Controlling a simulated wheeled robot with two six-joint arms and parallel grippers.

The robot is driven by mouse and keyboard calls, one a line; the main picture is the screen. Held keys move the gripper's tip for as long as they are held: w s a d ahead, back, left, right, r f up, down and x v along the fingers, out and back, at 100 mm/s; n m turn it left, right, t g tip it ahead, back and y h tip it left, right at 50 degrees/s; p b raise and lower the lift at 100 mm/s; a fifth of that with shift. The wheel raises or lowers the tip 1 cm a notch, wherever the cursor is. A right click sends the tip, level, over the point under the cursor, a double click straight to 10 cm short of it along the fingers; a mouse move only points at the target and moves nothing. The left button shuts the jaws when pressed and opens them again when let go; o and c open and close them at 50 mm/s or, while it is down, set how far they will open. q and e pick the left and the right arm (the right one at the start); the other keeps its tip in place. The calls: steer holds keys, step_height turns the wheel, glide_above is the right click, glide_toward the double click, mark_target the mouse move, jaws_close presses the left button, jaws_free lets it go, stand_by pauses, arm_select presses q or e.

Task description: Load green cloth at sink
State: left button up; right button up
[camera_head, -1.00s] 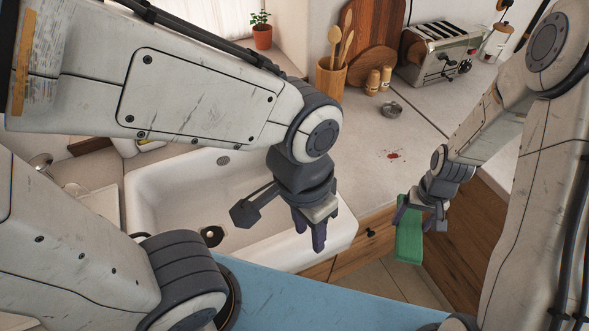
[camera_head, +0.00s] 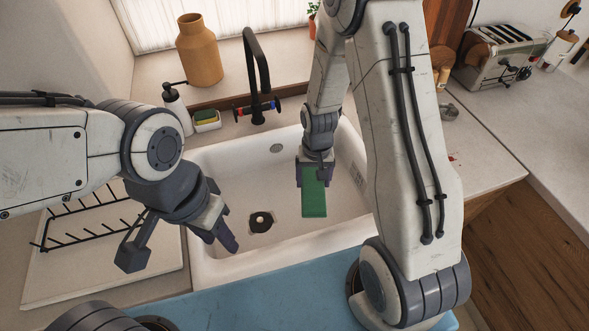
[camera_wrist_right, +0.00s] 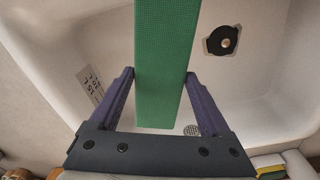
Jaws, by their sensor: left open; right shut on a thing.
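The green cloth (camera_head: 314,198) hangs from my right gripper (camera_head: 314,172), over the white sink basin (camera_head: 215,170). In the right wrist view the cloth (camera_wrist_right: 166,60) is a flat green strip between the two purple fingers of the right gripper (camera_wrist_right: 160,85). Below it the basin floor (camera_wrist_right: 262,70) and black drain (camera_wrist_right: 224,41) show. I cannot tell how high the cloth is above the floor. My left gripper (camera_head: 226,232) is open and empty at the left front part of the sink.
A black tap (camera_head: 257,75) stands behind the sink, with a soap bottle (camera_head: 178,110) and a sponge holder (camera_head: 207,121) to its left. A dish rack (camera_head: 85,215) lies left of the sink. A toaster (camera_head: 500,55) stands at the back right.

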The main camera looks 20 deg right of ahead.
mark_target(311, 171)
steer(key=m, duration=0.2)
steer(key=w+m, duration=0.1)
steer(key=m, duration=0.2)
steer(key=shift+d+f, duration=0.1)
steer(key=m, duration=0.3)
steer(key=shift+w, duration=0.2)
steer(key=m, duration=0.5)
steer(key=shift+w+f, duration=0.15)
steer(key=shift+w, duration=0.2)
steer(key=m, duration=0.5)
steer(key=shift+w+d, duration=0.15)
steer(key=shift+w, duration=0.25)
steer(key=m, duration=0.4)
steer(key=w+m, duration=0.1)
steer(key=m, duration=0.2)
steer(key=shift+f, duration=0.25)
step_height(311, 171, down, 5)
steer(key=b, duration=0.4)
steer(key=shift+f+b, duration=0.1)
steer(key=shift+b, duration=0.2)
steer(key=shift+f+b, duration=3.2)
steer(key=shift+f, duration=1.25)
steer(key=shift+r+p, duration=5)
steer(key=shift+r, duration=1.15)
